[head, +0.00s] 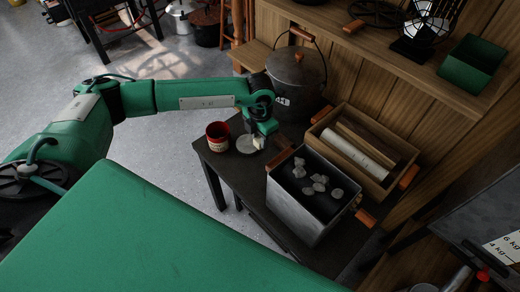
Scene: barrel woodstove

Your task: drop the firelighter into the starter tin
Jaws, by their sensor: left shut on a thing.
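The starter tin, a small red open tin with a pale label (218,143), stands upright near the left end of the dark table. My left gripper (260,140) is just right of it, pointing down over a pale round disc (246,148) on the table. It is shut on a small whitish block, the firelighter (259,142). The block is apart from the tin; whether it touches the disc or table I cannot tell. The fingers are small and partly hidden. My right gripper is not in view.
A grey metal bin with pale lumps (296,209) and a wooden crate with a white roll and wood (323,126) fill the right of the dark table (225,168). A large dark lidded pot (297,88) stands behind my gripper. A shelf holds a green box (470,67).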

